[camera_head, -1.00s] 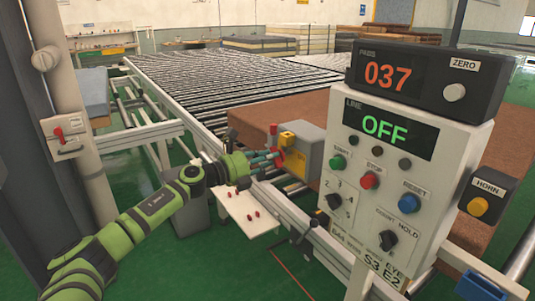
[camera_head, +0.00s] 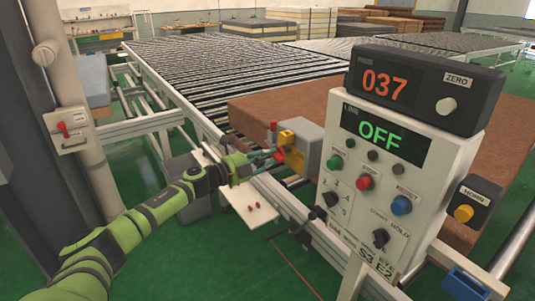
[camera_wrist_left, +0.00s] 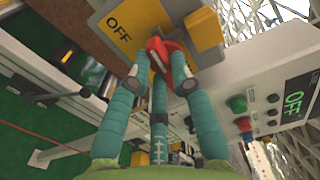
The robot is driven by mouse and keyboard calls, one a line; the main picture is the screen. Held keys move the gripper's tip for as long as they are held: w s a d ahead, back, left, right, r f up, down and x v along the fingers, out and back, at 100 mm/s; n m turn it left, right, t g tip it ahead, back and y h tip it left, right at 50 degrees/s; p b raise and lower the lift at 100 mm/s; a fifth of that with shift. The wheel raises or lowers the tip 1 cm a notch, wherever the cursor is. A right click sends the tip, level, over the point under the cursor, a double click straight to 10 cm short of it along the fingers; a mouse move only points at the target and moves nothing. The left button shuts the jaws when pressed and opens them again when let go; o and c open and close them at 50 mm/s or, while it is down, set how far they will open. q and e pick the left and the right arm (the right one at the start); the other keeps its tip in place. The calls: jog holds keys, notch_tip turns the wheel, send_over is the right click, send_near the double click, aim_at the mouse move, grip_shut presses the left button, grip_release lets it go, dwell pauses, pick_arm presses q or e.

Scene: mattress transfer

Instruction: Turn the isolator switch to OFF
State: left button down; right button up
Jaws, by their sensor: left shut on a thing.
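The isolator switch is a grey box (camera_head: 306,141) with a yellow face, mounted beside the conveyor, left of the control panel. In the head view the left gripper (camera_head: 268,159) reaches the front of the box and partly hides the handle. The handle's exact angle is hard to tell. My right gripper is not in view.
A control panel (camera_head: 340,225) with a green OFF display (camera_head: 379,134) and several buttons stands close at the right. A brown mattress (camera_head: 258,113) lies on the roller conveyor (camera_head: 190,75) behind the switch. A small white shelf (camera_head: 237,209) sits below my left gripper.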

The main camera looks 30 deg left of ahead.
pick_arm(q)
jog(key=shift+n, duration=0.6)
jog(key=c, duration=1.1)
grip_release()
jog(key=v, duration=1.2)
